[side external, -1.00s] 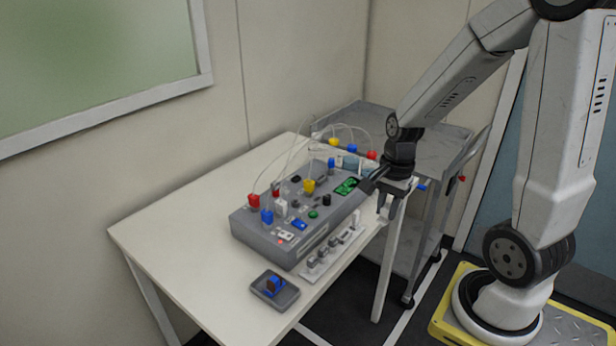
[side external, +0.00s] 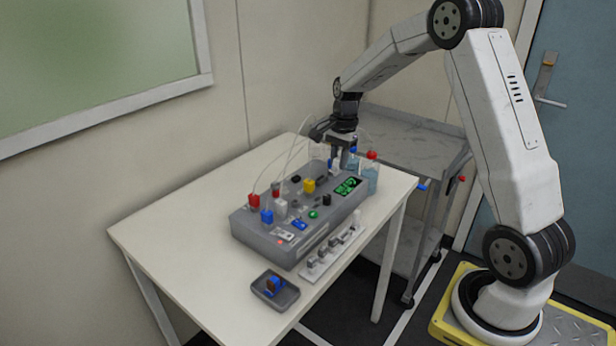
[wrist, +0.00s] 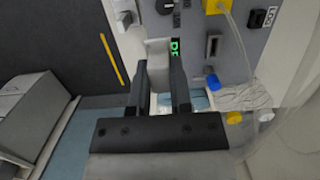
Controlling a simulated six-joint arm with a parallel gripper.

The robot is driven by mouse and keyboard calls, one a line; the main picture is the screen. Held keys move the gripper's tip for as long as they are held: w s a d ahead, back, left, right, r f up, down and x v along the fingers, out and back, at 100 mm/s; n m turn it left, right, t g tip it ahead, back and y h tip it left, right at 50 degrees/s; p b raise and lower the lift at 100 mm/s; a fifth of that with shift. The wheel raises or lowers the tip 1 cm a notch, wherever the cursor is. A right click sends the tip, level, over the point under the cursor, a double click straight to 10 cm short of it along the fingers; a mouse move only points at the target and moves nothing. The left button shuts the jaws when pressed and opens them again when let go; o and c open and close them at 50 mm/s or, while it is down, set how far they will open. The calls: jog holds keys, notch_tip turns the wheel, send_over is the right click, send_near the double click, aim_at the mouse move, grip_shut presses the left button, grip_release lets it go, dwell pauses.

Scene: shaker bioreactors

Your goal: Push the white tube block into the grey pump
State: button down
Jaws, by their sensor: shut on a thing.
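The grey pump is seen as a long grey box (side external: 300,225) on the table, with coloured plugs, buttons and a green display on top; part of its panel (wrist: 230,45) shows in the wrist view. My gripper (side external: 337,160) points down over the far end of the box. In the wrist view my gripper (wrist: 158,75) is shut on a pale block (wrist: 158,50), which looks like the white tube block. The block sits between the two dark fingers, near the green display. Whether its lower end touches the box is hidden.
Bottles with a blue cap (side external: 353,150) and a red cap (side external: 372,156) stand close to my gripper. Thin clear tubes arch over the box. A white rack (side external: 325,258) and a small dark tray (side external: 275,292) lie at the near side. The table's left part is clear.

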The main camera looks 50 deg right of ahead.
jog(key=w+d+f, duration=0.1)
jog(key=w+d, duration=0.2)
jog(key=w, duration=0.5)
jog(key=shift+d+f, duration=0.2)
jog(key=shift+d, duration=0.15)
jog(key=shift+f, duration=0.15)
jog(key=shift+f, duration=2)
jog(key=shift+f, duration=1.1)
dwell(0.8)
jog(key=shift+c, duration=2.3)
grip_release()
jog(key=shift+r, duration=0.1)
notch_tip(320, 180, up, 8)
jog(key=d, duration=0.1)
jog(key=shift+f, duration=0.2)
